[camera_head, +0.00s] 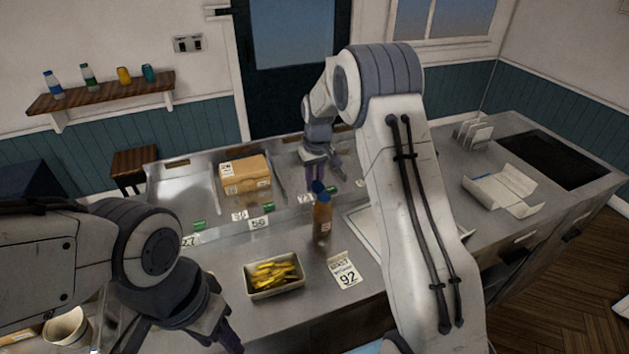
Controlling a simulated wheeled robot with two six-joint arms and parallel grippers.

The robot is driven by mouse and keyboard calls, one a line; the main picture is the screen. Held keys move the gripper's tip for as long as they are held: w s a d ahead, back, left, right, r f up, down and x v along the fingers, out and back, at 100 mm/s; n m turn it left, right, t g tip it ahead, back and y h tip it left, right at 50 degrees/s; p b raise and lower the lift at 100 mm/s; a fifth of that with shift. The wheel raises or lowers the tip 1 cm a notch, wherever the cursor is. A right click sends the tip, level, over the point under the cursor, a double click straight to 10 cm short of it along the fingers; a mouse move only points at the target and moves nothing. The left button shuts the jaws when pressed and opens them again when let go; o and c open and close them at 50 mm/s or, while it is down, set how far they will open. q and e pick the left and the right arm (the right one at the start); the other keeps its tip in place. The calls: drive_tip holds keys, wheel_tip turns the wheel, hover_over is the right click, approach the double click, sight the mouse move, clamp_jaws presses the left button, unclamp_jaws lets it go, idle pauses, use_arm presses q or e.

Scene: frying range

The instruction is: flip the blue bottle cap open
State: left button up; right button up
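A brown bottle (322,222) with a blue cap (319,188) stands upright on the steel counter, near the middle of the camera_head view. My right gripper (316,173) points down just above and behind the cap in the picture. I cannot tell whether its fingers touch the cap or how far apart they are. The cap looks closed, but it is small and partly crowded by the fingers. My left gripper (230,340) is low at the bottom of the view, left of the bottle and well apart from it; its finger opening is not clear.
A cardboard box (245,175) sits behind to the left. A white paper tray (502,190) lies to the right. A cup (68,327) stands at bottom left.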

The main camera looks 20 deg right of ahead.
sight(316, 183)
drive_tip(key=o, duration=0.4)
drive_tip(key=shift+c, duration=0.2)
drive_tip(key=shift+r, duration=0.1)
drive_tip(key=shift+r, duration=0.35)
wheel_tip(316, 183, up, 10)
drive_tip(key=s+b, duration=0.1)
drive_tip(key=b, duration=0.1)
drive_tip(key=shift+f+b, duration=0.2)
drive_tip(key=shift+b, duration=0.2)
